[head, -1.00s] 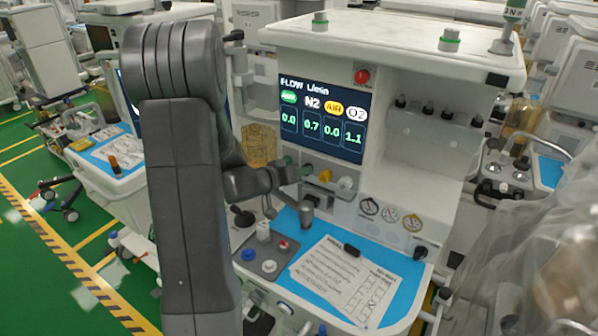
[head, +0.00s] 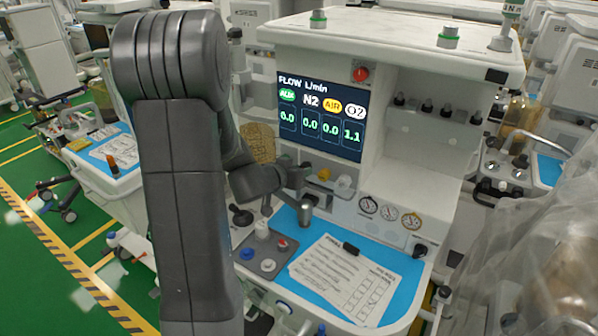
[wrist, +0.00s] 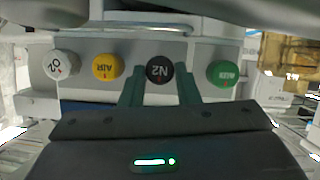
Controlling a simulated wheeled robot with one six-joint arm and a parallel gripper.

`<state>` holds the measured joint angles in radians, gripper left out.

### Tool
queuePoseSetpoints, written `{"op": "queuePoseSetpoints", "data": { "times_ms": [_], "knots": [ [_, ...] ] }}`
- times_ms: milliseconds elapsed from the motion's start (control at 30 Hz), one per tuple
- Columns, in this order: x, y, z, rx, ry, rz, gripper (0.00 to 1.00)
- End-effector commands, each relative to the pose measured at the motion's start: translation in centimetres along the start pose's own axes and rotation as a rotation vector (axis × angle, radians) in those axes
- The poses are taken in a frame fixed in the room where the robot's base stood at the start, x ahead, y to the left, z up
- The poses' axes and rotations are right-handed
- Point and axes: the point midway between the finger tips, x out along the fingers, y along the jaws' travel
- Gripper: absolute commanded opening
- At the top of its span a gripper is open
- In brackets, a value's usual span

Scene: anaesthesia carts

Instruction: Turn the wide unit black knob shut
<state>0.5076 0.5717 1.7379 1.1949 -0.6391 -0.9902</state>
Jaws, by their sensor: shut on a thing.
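The wide unit (head: 400,50) is a white anaesthesia machine with a flow screen (head: 321,118). In the wrist view the black N2 knob (wrist: 159,70) sits between my gripper's two fingertips (wrist: 160,82). My gripper is shut on it. The yellow AIR knob (wrist: 107,67) and white O2 knob (wrist: 61,65) are to its left, and the green AUX knob (wrist: 222,73) is to its right. In the head view my arm hides the black knob.
Below the knobs is a blue work surface with a paper form (head: 345,280) and a black marker-like item (head: 351,248). Gauges (head: 390,213) sit on the front panel to the right. A plastic-draped thing (head: 550,270) stands at the right. Another cart (head: 105,155) stands at the left.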

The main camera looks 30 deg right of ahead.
Motion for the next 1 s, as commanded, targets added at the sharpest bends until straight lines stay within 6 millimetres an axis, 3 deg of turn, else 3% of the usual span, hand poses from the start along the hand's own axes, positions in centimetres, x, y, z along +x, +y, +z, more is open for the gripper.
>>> {"op": "queuePoseSetpoints", "data": {
  "times_ms": [200, 233, 333, 733, 1000],
  "knots": [
    [0.0, 0.0, 0.0, 0.001, 0.0, 0.0, 0.06],
    [0.0, 0.0, 0.0, 0.001, 0.0, 0.0, 0.33],
    [0.0, 0.0, 0.0, 0.001, 0.0, 0.0, 0.51],
    [-0.8, -0.1, 0.0, 0.001, 0.0, -0.001, 0.51],
    [-5.7, -0.1, -0.1, 0.002, 0.002, -0.004, 0.51]
  ]
}}
